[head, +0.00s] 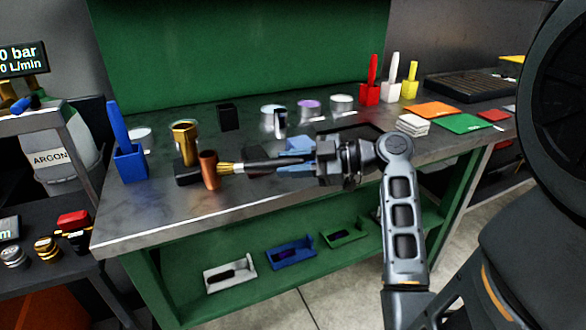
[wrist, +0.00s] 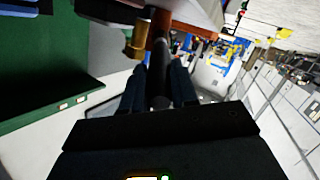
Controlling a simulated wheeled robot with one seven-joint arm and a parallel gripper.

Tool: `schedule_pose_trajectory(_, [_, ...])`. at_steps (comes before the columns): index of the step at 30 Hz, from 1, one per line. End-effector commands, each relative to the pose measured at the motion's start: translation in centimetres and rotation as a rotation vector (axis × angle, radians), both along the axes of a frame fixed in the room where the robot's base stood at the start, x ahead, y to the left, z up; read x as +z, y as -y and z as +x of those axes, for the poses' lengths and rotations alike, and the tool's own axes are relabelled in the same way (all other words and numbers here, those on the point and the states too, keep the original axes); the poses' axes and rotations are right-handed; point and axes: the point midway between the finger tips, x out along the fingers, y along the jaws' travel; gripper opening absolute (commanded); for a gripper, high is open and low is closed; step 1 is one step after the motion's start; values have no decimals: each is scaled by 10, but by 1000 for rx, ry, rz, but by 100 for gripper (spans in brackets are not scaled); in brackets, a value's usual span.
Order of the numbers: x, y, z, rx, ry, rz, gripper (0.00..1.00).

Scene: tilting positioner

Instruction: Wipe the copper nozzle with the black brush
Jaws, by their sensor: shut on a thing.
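The copper nozzle (head: 209,170) stands upright near the bench's front edge at the left of the head view. It also shows at the top of the wrist view (wrist: 159,24). My gripper (head: 284,160) is shut on the black brush (head: 258,165) and holds it roughly level above the bench, its bristle end pointing left. The bristle end is at the nozzle's right side; I cannot tell whether it touches. In the wrist view the black handle (wrist: 160,88) lies between my two fingers. The far end of the handle is hidden by my gripper.
A brass nozzle (head: 184,142) on a dark block stands just behind the copper one. A blue holder (head: 130,160) with a blue-handled tool is to the left. Several tins (head: 308,108) stand behind. Red, white and yellow holders are at the back right. The front-left bench top is clear.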

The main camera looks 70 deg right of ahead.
Motion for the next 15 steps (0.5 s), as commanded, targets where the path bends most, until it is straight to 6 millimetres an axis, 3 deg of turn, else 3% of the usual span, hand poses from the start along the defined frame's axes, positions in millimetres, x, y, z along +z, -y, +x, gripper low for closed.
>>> schedule_pose_trajectory(8, [-1,20,10,0,0,-2,0])
schedule_pose_trajectory(15, [-1,24,13,0,0,-1,0])
